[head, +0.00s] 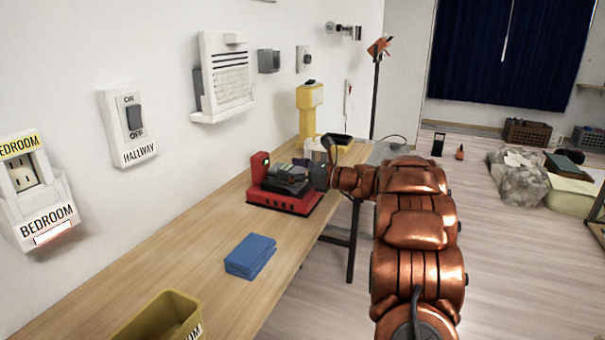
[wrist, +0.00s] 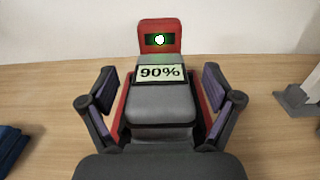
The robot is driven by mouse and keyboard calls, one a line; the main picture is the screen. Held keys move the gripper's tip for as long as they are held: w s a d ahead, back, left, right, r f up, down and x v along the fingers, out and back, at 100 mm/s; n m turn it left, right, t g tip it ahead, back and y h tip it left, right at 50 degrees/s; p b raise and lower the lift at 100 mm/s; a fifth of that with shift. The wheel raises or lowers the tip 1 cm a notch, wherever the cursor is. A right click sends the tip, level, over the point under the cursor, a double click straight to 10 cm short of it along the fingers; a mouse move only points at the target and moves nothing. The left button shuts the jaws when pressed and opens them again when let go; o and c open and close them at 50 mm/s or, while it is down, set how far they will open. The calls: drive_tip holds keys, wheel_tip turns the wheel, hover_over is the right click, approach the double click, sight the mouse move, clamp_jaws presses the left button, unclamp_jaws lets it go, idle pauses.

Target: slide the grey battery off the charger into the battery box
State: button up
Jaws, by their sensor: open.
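The red charger (head: 283,200) stands on the wooden table against the wall. Its upright red back (wrist: 161,37) with a lit green light shows in the wrist view. The grey battery (head: 286,177) sits on the charger, and in the wrist view the battery (wrist: 161,104) carries a label reading 90%. My gripper (wrist: 155,110) is open, with one finger on each side of the battery and visible gaps to it. In the head view my gripper (head: 318,172) is at the charger's right side, partly hidden by its own wrist. A yellow box (head: 160,320) at the near table edge has a partly cut-off label.
A folded blue cloth (head: 251,256) lies on the table between the charger and the yellow box. A yellow device (head: 309,105) and small items stand behind the charger. Wall switches and sockets line the left wall. Bare wood (head: 190,245) lies along the wall.

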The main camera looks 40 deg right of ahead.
drive_tip(key=shift+w+a, duration=0.35)
drive_tip(key=shift+w, duration=0.15)
drive_tip(key=shift+c, duration=0.3)
drive_tip(key=c, duration=1.5)
drive_tip(key=o, duration=0.9)
drive_tip(key=shift+s, duration=0.1)
drive_tip(key=c, duration=0.6)
